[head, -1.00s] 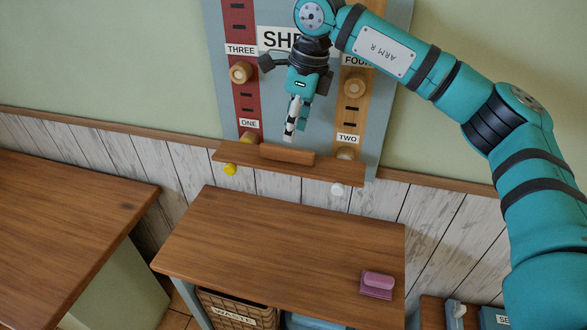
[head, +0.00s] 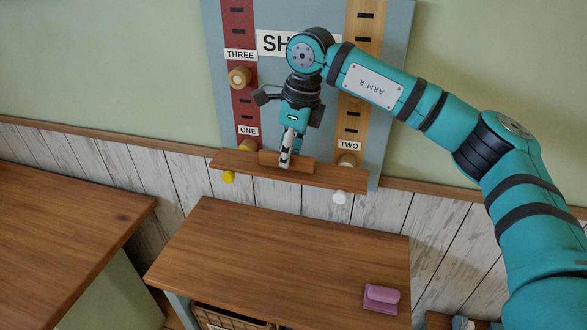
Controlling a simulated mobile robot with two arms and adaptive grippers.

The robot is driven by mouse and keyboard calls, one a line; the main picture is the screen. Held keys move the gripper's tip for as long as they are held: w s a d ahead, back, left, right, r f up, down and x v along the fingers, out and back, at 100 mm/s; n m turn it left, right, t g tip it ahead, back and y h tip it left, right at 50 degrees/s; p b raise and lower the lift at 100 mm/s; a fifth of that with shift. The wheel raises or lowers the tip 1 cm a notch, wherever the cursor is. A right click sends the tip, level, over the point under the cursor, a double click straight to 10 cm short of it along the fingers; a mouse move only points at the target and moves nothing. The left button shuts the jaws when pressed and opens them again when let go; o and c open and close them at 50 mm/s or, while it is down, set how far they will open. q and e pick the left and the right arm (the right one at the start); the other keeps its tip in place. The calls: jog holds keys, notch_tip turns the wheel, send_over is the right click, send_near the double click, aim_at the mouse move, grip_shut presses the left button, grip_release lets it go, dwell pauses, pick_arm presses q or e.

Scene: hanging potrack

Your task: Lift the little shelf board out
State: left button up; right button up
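The little shelf board (head: 338,181) is a brown plank low on the grey-blue wall panel, across the lower pegs beside the labels ONE and TWO. A raised wooden grip bar (head: 304,165) runs along its middle. My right gripper (head: 285,163) points down at this bar, its fingertips overlapping the bar in the head view. The fingers show nearly edge-on, so I cannot tell whether they are open or closed on it. A yellow knob (head: 228,177) and a white knob (head: 339,198) show just below the board. My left gripper is out of view.
A peg (head: 239,78) sticks out by the label THREE; the upper right of the panel is partly behind my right arm. Another wooden top (head: 65,215) is at left.

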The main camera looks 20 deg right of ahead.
jog(key=shift+r+p, duration=0.55)
jog(key=shift+r, duration=0.3)
grip_shut()
jog(key=shift+r+p, duration=1.2)
jog(key=shift+r, duration=0.5)
